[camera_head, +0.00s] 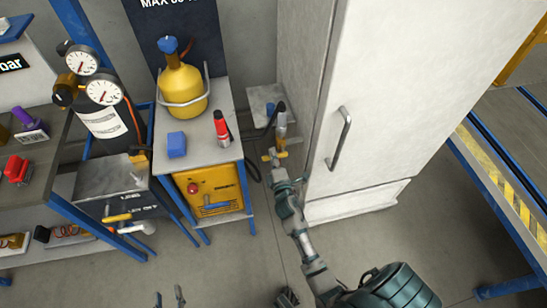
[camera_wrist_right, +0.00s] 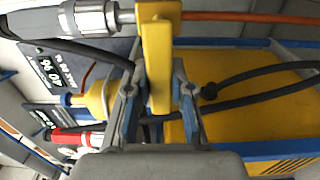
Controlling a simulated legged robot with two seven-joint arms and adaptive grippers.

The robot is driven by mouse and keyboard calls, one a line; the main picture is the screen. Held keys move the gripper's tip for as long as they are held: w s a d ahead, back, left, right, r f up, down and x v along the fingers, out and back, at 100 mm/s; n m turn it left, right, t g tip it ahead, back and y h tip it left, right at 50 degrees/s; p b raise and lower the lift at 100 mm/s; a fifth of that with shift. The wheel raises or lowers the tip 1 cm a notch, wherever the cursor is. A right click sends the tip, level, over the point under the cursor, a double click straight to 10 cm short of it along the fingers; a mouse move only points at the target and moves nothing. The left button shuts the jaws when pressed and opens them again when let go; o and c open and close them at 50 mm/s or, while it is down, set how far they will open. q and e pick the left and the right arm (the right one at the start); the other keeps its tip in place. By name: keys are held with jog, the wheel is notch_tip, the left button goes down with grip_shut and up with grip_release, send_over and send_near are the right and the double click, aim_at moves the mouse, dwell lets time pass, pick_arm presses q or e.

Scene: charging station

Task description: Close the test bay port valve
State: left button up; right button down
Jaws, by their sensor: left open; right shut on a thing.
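A valve with a yellow handle (camera_head: 275,154) sits low beside the white cabinet, below a grey fitting (camera_head: 282,122). I take it to be the test bay port valve, though no label on it is readable. In the right wrist view the yellow handle (camera_wrist_right: 158,62) stands across the line between a silver fitting (camera_wrist_right: 90,18) and an orange hose (camera_wrist_right: 250,17). My right gripper (camera_head: 279,172) is shut on the handle's end, between its fingers (camera_wrist_right: 158,100). My left gripper (camera_head: 169,298) is open and empty at the bottom edge, far from the valve.
A white cabinet (camera_head: 375,90) stands close right of my right arm. Another yellow handle (camera_head: 117,217) is further left. The floor between is clear.

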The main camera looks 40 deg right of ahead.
jog(key=shift+s+d+f+m, duration=0.1)
jog(key=shift+f+m, duration=0.1)
jog(key=shift+m, duration=0.1)
jog(key=c, duration=1)
grip_release()
jog(key=shift+r, duration=0.1)
jog(key=v, duration=1.2)
